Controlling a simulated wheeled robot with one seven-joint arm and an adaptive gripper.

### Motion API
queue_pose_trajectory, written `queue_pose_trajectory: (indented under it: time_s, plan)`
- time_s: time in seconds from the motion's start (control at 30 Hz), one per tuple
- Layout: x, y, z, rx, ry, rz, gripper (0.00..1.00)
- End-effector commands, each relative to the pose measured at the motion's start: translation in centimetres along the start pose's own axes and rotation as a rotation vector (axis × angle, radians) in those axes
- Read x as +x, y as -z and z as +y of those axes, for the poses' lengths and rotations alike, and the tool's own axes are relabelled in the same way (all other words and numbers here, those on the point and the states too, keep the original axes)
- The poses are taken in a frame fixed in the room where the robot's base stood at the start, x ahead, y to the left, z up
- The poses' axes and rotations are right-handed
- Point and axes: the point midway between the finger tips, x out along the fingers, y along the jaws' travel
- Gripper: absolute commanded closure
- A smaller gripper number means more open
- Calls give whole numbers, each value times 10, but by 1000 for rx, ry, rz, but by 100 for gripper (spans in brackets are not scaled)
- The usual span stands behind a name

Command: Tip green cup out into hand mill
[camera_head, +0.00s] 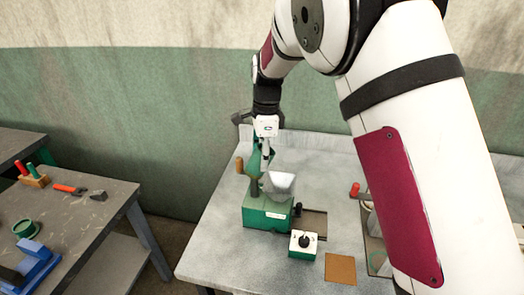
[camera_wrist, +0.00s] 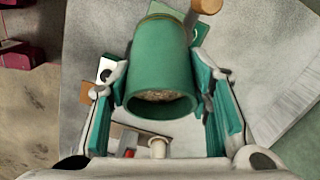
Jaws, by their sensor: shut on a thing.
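My gripper (camera_wrist: 162,82) is shut on the green cup (camera_wrist: 160,60), with a teal finger pad on each side. The cup is tilted, and pale grain shows inside its mouth. In the head view my gripper (camera_head: 264,160) is above the hand mill (camera_head: 265,215), close to its pale hopper (camera_head: 280,184). The mill has a green base and a wooden crank knob (camera_head: 240,165). In the wrist view the cup hides most of the mill. I cannot tell whether the cup's mouth is over the hopper or whether grain is falling.
A green-and-white box with a black knob (camera_head: 303,241) and a brown square pad (camera_head: 340,268) lie in front of the mill. A red-handled thing (camera_head: 355,190) is to the right. A separate table (camera_head: 85,222) at left holds tools. The table's front-left area is clear.

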Motion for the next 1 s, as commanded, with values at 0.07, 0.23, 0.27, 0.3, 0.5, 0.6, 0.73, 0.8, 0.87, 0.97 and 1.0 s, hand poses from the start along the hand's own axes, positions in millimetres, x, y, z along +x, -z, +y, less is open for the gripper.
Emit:
queue_pose_trajectory:
  time_s: [0.07, 0.23, 0.27, 0.3, 0.5, 0.6, 0.73, 0.8, 0.87, 0.97, 1.0]
  plan:
    - [7, 4, -2, 7, 0, -79, 87]
    - [14, 8, -2, 8, 0, -238, 87]
    - [15, 9, -2, 8, 2, -265, 87]
    - [16, 11, -2, 8, 1, -301, 87]
    - [23, 19, -2, 8, 0, -490, 87]
    - [27, 23, -2, 8, 0, -593, 87]
    - [32, 30, -2, 9, 1, -740, 87]
    - [31, 31, -2, 9, 1, -834, 87]
    - [29, 34, -3, 8, 2, -924, 87]
    - [26, 37, -3, 8, 3, -1078, 87]
    - [25, 37, -3, 6, 1, -1135, 87]
